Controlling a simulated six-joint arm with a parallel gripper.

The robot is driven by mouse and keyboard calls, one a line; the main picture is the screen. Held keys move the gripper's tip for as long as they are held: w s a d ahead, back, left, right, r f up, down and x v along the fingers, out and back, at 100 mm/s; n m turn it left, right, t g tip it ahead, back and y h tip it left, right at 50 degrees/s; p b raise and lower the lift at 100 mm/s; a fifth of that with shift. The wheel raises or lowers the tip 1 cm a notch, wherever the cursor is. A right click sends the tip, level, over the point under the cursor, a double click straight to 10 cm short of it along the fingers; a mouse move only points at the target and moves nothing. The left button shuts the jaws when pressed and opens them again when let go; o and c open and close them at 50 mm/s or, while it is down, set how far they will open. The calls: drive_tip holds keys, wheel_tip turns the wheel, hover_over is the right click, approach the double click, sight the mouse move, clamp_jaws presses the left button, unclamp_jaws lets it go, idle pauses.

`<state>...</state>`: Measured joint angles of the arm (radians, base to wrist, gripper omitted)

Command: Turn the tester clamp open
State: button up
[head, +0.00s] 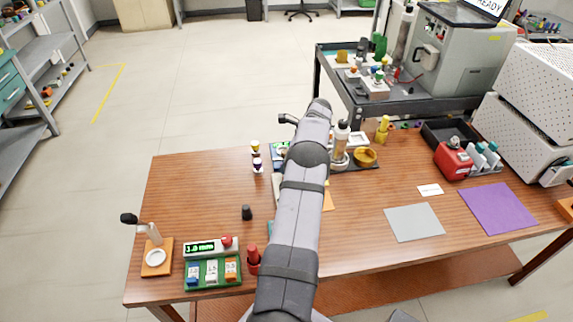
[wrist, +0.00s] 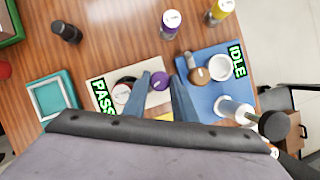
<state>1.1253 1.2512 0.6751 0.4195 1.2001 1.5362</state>
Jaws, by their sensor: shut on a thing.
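The tester is a beige plate (wrist: 102,80) with a green PASS sign, left of centre in the wrist view. A round dark-and-red part (wrist: 123,92) sits on it. A purple knob (wrist: 158,82), apparently the tester clamp's, is at the plate's right side. My gripper (wrist: 166,78) points down there, its two blue-grey fingers either side of the knob and shut on it. The fingers hide part of the knob and plate. In the head view my arm covers most of the tester and my fingertips.
A blue station (wrist: 205,105) reading IDLE, with a bronze knob (wrist: 196,72) and white ring (wrist: 220,68), stands close right. Purple-banded (wrist: 170,24) and yellow-banded (wrist: 222,9) vials stand beyond. A teal tray (wrist: 52,98) and dark cylinder (wrist: 66,32) are left.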

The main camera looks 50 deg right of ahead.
drive_tip(key=shift+d+n, duration=0.1)
drive_tip(key=shift+n, duration=0.3)
drive_tip(key=o, duration=1)
drive_tip(key=shift+o, duration=0.2)
drive_tip(key=shift+r, duration=0.15)
drive_tip(key=b+v, duration=0.1)
drive_tip(key=v, duration=0.6)
drive_tip(key=shift+d, duration=0.1)
